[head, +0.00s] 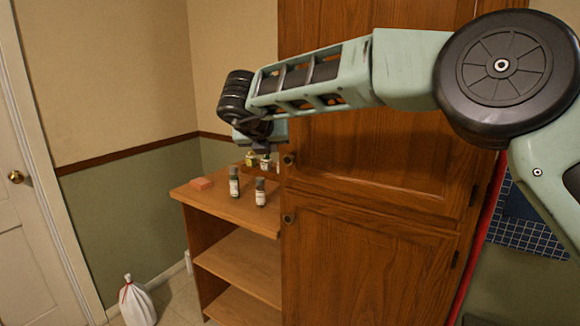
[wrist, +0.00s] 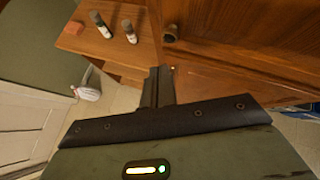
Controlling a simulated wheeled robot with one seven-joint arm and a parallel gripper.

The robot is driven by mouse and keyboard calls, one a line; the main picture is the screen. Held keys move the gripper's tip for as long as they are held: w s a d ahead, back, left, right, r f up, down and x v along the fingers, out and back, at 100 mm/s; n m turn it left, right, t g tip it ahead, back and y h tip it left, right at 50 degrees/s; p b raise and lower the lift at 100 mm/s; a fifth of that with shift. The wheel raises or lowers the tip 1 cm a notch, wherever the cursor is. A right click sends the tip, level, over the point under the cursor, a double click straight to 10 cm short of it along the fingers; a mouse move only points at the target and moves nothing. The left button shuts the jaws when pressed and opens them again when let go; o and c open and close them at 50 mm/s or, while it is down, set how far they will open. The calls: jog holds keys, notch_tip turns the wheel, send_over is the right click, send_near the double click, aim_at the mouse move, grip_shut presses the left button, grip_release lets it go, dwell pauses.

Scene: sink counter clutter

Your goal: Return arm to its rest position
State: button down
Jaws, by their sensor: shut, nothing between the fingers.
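My arm stretches across the head view from the right, in front of the tall wooden cabinet (head: 370,240). Its end reaches out over the small wooden shelf unit (head: 240,265). In the head view the fingers are too small and hidden to make out. In the wrist view my gripper (wrist: 158,72) shows as two dark fingers pressed together. It is shut and empty. The fingers point toward the cabinet front, below a round cabinet knob (wrist: 170,33).
Two dark-capped bottles (head: 234,182) (head: 260,191) and a reddish block (head: 201,183) stand on the shelf top. Small bottles (head: 251,159) show behind. A white tied bag (head: 136,302) sits on the floor at left. A white door (head: 25,210) is at far left.

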jog(key=s+a+r+n+t+y, duration=0.2)
jog(key=s+a+r+n+y, duration=0.45)
jog(key=n, duration=0.95)
jog(key=s+d+f+n+g+y, duration=0.1)
jog(key=s+f+n+g+y, duration=0.25)
jog(key=s+n, duration=0.7)
jog(key=s+d+f+n+g+h, duration=0.4)
jog(key=s+d+f+n, duration=0.4)
jog(key=s+d, duration=0.5)
jog(key=s+d+f+n+g+h, duration=0.4)
jog(key=s+d+f+n, duration=0.5)
jog(key=s+d, duration=0.4)
jog(key=shift+s+d+f+g, duration=0.35)
jog(key=shift+s+g, duration=0.1)
jog(key=shift+s, duration=0.35)
jog(key=shift+n, duration=0.25)
